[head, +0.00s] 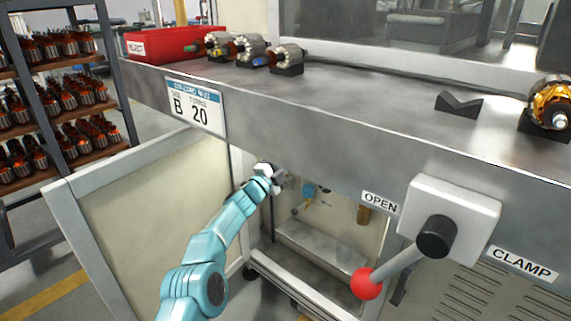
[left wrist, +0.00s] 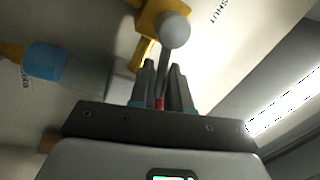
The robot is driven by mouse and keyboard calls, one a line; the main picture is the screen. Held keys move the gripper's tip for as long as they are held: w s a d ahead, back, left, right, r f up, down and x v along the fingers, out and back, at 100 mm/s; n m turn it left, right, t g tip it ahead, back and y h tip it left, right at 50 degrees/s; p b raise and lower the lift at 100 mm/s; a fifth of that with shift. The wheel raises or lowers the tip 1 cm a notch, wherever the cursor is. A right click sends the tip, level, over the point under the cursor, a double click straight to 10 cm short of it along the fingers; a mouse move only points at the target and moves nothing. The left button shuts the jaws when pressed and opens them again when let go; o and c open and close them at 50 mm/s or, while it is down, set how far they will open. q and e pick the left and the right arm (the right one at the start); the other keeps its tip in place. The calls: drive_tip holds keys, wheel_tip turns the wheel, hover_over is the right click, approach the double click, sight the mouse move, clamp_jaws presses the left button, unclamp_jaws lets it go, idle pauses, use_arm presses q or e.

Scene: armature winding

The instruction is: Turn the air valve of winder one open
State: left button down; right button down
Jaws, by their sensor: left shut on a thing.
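My left arm reaches into the open cabinet under the bench in the head view, with its gripper (head: 278,180) at the opening. In the left wrist view the dark fingers (left wrist: 162,72) are closed around a thin grey lever with a red part (left wrist: 160,103) low between them. The lever ends in a grey ball (left wrist: 173,30), in front of a yellow valve body (left wrist: 148,20). A "SHUT" label (left wrist: 218,12) is on the panel to the right of the ball. In the head view the gripper hides the valve. My right gripper is not in view.
The open cabinet door (head: 150,200) stands left of my arm. A clamp lever with a red knob (head: 367,284) projects at the right, between "OPEN" and "CLAMP" labels. The bench edge (head: 300,140) overhangs the cabinet. A blue cylinder (left wrist: 43,60) sits on yellow piping.

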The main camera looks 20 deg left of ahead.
use_arm(q)
drive_tip(key=shift+d+f+m+h, duration=0.1)
drive_tip(key=shift+f+m+h, duration=0.2)
drive_tip(key=shift+m, duration=0.7)
drive_tip(key=shift+d+f+m+h, duration=0.1)
drive_tip(key=shift+f+m+h, duration=0.2)
drive_tip(key=shift+m, duration=0.7)
drive_tip(key=shift+f, duration=0.1)
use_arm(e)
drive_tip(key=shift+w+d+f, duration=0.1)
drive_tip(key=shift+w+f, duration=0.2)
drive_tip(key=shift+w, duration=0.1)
use_arm(q)
drive_tip(key=shift+m, duration=0.3)
drive_tip(key=shift+a, duration=0.1)
drive_tip(key=c, duration=1.3)
unclamp_jaws()
drive_tip(key=shift+o, duration=0.2)
drive_tip(key=shift+w, duration=0.1)
drive_tip(key=shift+f, duration=0.15)
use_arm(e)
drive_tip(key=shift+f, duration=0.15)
